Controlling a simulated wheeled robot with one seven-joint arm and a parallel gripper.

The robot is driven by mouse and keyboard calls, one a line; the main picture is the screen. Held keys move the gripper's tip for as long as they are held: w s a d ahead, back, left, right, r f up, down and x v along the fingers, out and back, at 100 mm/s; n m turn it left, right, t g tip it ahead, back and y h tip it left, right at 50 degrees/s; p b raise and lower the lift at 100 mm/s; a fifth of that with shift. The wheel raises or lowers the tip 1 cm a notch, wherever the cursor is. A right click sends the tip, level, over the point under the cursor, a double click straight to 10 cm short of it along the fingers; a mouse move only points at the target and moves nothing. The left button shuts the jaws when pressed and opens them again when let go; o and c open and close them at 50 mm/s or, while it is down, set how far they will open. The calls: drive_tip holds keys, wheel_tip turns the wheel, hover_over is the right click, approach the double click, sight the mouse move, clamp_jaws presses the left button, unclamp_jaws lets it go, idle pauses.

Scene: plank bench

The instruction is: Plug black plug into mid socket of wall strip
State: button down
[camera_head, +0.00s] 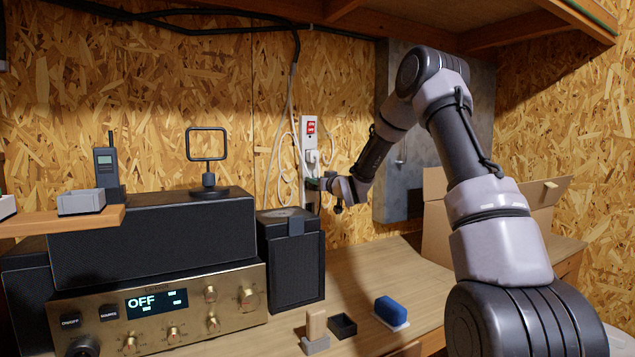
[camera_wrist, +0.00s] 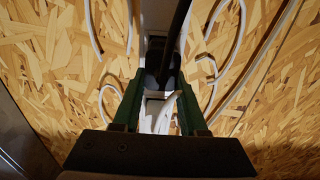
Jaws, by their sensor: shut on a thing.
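The wall strip (camera_head: 309,128) is a narrow upright white strip on the chipboard wall, with a red switch near its top. A white plug (camera_head: 311,156) sits in it below the switch. My gripper (camera_head: 318,184) is at the strip's lower part, below the white plug. In the wrist view, the green fingers of my gripper (camera_wrist: 159,84) are shut on the black plug (camera_wrist: 156,68), and its black cable runs up out of view. The plug's face and the mid socket are hidden, so I cannot tell whether they touch.
White cables (camera_head: 294,135) loop beside the strip. A black speaker (camera_head: 293,262) stands below left, and a grey metal panel (camera_head: 402,203) is on the wall to the right. A blue sponge-like block (camera_head: 390,310) and a cardboard box (camera_head: 437,225) are on the bench.

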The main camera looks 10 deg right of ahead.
drive_tip(key=shift+x, duration=0.95)
drive_tip(key=shift+c, duration=1.8)
unclamp_jaws()
drive_tip(key=v, duration=1)
drive_tip(key=shift+s, duration=0.4)
drive_tip(key=shift+d+r, duration=0.1)
